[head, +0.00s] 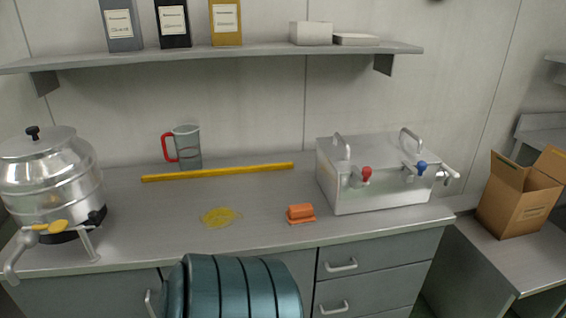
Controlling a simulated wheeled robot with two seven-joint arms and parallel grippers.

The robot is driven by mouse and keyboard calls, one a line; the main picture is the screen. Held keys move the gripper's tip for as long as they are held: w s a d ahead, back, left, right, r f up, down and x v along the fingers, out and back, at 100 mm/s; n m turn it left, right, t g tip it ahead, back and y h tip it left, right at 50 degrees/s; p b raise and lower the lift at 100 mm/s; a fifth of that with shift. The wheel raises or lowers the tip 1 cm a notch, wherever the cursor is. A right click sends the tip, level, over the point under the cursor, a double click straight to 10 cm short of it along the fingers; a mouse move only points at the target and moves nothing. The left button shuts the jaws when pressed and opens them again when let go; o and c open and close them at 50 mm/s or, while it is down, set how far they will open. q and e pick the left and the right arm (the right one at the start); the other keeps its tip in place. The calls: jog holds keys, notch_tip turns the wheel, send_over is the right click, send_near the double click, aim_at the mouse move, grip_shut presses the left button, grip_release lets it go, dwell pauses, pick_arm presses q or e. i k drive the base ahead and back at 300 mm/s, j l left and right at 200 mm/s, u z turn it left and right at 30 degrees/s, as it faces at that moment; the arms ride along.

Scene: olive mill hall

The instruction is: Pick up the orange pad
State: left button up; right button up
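The orange pad (300,213) lies on the grey counter (262,220), right of the middle and near the front edge. It has a block-like raised top on a thinner, wider base. It stands apart from the things around it, with the metal box to its right and a yellow spill to its left. Neither of my grippers shows in the head view, so their state is hidden.
A yellow spill (219,217), a yellow bar (218,172), a jug with red handle (186,148), a steel urn (50,185) and a metal box with taps (375,175) occupy the counter. A shelf (240,56) hangs above. An open carton (520,195) stands right.

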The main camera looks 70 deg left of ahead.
aim_at(302, 214)
jog(key=u, duration=2.25)
